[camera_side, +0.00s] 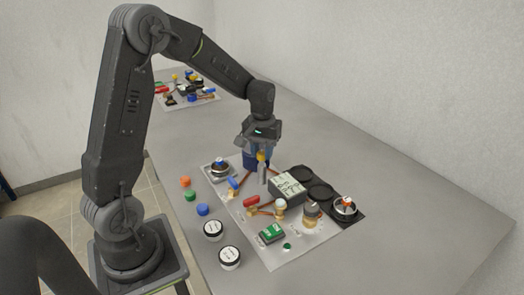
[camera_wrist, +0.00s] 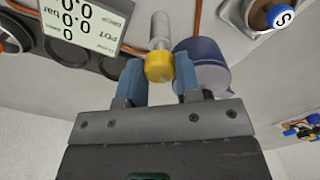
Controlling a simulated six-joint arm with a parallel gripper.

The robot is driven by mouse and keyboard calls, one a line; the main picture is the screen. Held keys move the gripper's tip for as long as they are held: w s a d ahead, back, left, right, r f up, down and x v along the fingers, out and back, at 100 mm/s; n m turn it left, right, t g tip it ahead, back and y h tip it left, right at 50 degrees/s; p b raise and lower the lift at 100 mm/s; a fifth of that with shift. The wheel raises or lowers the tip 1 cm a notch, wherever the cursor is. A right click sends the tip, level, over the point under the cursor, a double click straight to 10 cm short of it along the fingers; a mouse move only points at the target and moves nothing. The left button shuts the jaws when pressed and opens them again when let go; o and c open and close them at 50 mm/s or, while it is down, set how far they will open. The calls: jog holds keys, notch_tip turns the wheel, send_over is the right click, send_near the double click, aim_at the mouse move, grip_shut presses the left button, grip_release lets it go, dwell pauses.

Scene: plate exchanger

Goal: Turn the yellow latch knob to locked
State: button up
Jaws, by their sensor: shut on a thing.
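The yellow latch knob (camera_wrist: 159,66) sits at the end of a pale metal stem in the wrist view. My gripper (camera_wrist: 159,78) has its two blue-grey fingers on either side of the knob and is shut on it. In the side view the yellow knob (camera_side: 261,156) shows small just below my gripper (camera_side: 260,149), above an upright metal post. The fingers partly cover the knob there. Any lock marking on the knob is not readable.
A blue cylinder (camera_wrist: 206,66) stands close beside the knob. A display box (camera_side: 287,187) and dark round recesses (camera_side: 320,190) lie to the right. Red (camera_side: 251,201) and blue (camera_side: 233,183) handles are nearby. Two white-lidded jars (camera_side: 213,229) stand at the front left. The table's right side is clear.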

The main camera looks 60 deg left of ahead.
aim_at(262, 152)
jog(key=shift+n, duration=0.6)
jog(key=o, duration=0.9)
notch_tip(262, 152, up, 14)
jog(key=shift+f, duration=0.1)
dwell(0.4)
